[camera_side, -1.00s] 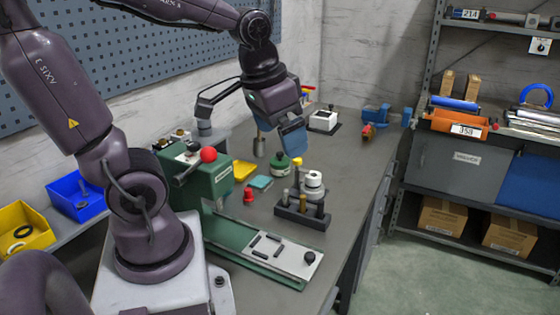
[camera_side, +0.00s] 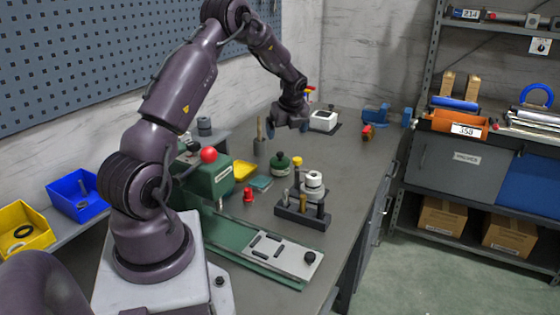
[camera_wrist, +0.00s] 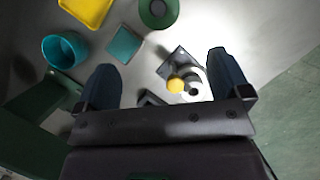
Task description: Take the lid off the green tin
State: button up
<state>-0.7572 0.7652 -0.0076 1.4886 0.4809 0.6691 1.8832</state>
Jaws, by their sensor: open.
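The green tin (camera_side: 279,166) stands on the bench in the side view, with a lid and a dark knob on top. In the wrist view the green tin (camera_wrist: 158,12) is seen from above with its dark centre, cut by the top edge. My gripper (camera_side: 288,122) is open and empty, above the bench and beyond the tin in the side picture. In the wrist view its two dark blue fingers (camera_wrist: 165,78) are spread wide, with the tin outside the gap between them.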

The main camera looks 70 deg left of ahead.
aim_at(281, 154)
jog(key=shift+m, duration=0.5)
jog(key=x, duration=0.8)
jog(key=shift+d, duration=0.1)
jog(key=x, duration=0.5)
jog(key=shift+s+a+r, duration=0.1)
jog(key=shift+a, duration=0.1)
jog(key=c, duration=0.9)
